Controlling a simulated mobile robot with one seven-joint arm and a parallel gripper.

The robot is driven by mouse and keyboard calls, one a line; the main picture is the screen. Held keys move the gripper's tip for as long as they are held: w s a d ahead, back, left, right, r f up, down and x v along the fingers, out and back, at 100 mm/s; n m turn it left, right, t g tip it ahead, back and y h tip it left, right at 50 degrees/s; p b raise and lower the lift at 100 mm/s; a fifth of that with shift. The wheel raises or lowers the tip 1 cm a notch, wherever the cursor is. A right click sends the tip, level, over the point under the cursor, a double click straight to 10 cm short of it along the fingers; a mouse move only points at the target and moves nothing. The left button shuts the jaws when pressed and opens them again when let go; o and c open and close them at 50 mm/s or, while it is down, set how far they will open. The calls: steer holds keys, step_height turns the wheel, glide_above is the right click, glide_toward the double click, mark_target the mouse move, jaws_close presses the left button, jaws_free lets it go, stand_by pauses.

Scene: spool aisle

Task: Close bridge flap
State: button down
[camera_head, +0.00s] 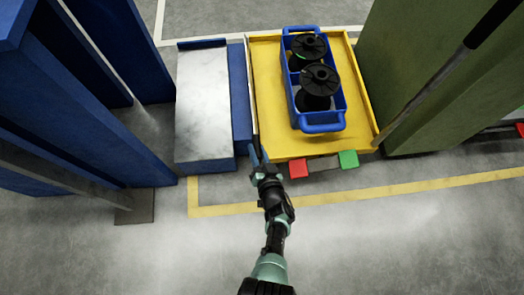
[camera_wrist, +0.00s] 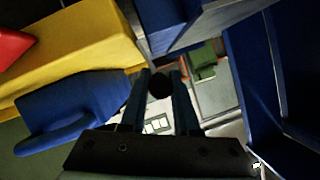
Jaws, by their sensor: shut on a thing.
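The bridge flap appears to be the long blue panel (camera_head: 239,95) along the right side of the pale marble-topped unit (camera_head: 205,105) in the head view. I cannot tell its exact tilt. It lies between that unit and the yellow tray (camera_head: 268,135). My gripper (camera_head: 256,157) is at the panel's near end, close to the tray's near left corner. In the wrist view my gripper (camera_wrist: 160,78) has its fingers on either side of a dark round knob (camera_wrist: 160,85) and is shut on it. What the knob joins to is hidden.
A blue tote (camera_head: 321,128) with two black spools (camera_head: 320,80) stands on the yellow tray. A red block (camera_head: 299,168) and a green block (camera_head: 348,159) are at its front edge. Blue uprights (camera_head: 75,60) stand left, a green panel (camera_head: 425,75) right. The floor in front is clear.

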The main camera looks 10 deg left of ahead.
steer(key=shift+w+d+m+y, duration=0.15)
steer(key=shift+d+m+y, duration=0.25)
steer(key=shift+d+m, duration=0.15)
stand_by(0.4)
steer(key=c, duration=0.9)
jaws_free()
steer(key=p+v, duration=0.7)
steer(key=v, duration=0.6)
steer(key=shift+w, duration=0.1)
